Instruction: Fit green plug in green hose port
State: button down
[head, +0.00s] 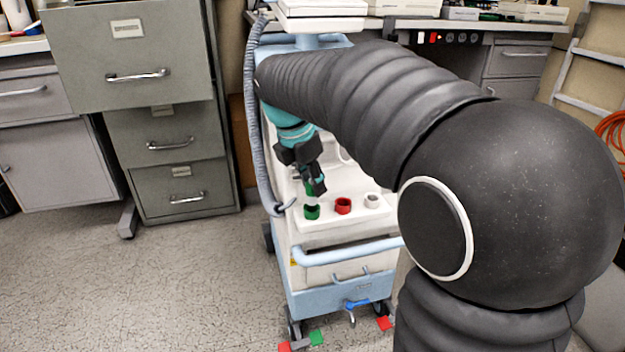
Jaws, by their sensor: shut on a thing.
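The green hose port (312,212) is an upright round socket at the left end of a row on the white ledge of the blue-and-white pump cart. My gripper (315,186) is above it, pointing down, shut on the green plug (309,190). Only a small green part of the plug shows; the dark fingers hide the rest. The plug appears just above the port, with a pale part between them. I cannot tell whether they touch or line up.
A red port (343,205) and a white port (372,200) stand to the right of the green one. A grey corrugated hose (254,130) hangs at the cart's left. A grey cabinet (160,150) stands left. Open floor (170,290) lies at front left.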

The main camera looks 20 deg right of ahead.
aim_at(313, 193)
jog(key=shift+f+b, duration=0.35)
jog(key=shift+f, duration=1.2)
jog(key=c, duration=0.8)
grip_release()
jog(key=shift+c, duration=0.2)
jog(key=v, duration=1.2)
jog(key=s+a+f+m+t+y+p, duration=0.1)
jog(key=s+a+f+m+y+p, duration=0.15)
jog(key=f+m, duration=0.75)
jog(key=s+d+r+m+t+p, duration=0.1)
jog(key=s+d+m+p, duration=0.1)
jog(key=s+m, duration=0.2)
jog(key=s+d+r+m+t+p, duration=0.1)
jog(key=s+r+m+p, duration=0.1)
jog(key=s, duration=0.6)
jog(key=s+d+r+m+t+p, duration=0.1)
jog(key=s+d+r+m+p, duration=0.1)
jog(key=s+m, duration=0.4)
jog(key=shift+s+d+m+y+p, duration=0.35)
jog(key=shift+s+p, duration=0.25)
jog(key=shift+p, duration=0.3)
